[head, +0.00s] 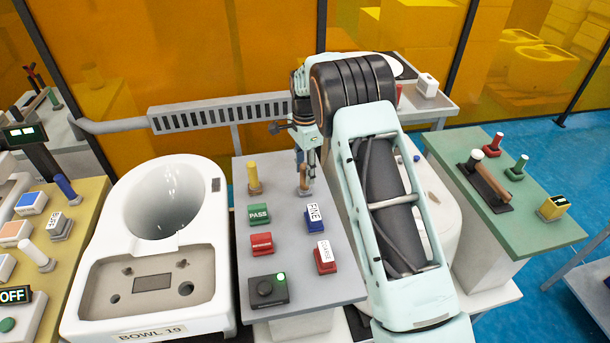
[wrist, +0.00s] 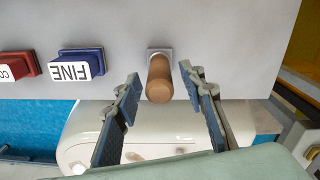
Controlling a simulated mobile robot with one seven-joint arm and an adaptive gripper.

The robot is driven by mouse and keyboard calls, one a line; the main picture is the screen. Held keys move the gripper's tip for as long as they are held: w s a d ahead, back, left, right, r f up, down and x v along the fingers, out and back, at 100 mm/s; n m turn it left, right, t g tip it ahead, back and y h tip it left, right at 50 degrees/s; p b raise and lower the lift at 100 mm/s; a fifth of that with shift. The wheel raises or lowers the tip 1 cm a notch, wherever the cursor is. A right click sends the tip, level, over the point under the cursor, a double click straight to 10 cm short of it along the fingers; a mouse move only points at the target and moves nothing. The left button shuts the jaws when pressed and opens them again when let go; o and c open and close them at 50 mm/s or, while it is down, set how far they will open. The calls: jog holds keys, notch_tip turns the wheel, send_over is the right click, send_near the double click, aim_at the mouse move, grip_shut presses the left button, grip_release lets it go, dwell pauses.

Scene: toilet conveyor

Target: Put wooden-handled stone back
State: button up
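The wooden-handled stone (head: 304,187) stands upright near the back of the grey table (head: 235,293), behind the blue FINE block (head: 314,217). In the wrist view its brown round handle (wrist: 159,82) rises from a small grey square base (wrist: 160,51). My gripper (head: 309,163) is just above and around the handle in the head view. In the wrist view my gripper (wrist: 159,77) is open, with one finger on each side of the handle and gaps visible on both sides. It holds nothing.
A yellow-handled stone (head: 252,175), a green PASS block (head: 259,214), red blocks (head: 261,243) and a black button box (head: 268,291) share the table. A white toilet bowl (head: 113,222) stands left. A green table (head: 541,230) with a dark tray (head: 486,190) stands right.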

notch_tip(320, 180, up, 10)
jog(key=shift+r+b, duration=0.15)
jog(key=shift+b, duration=0.2)
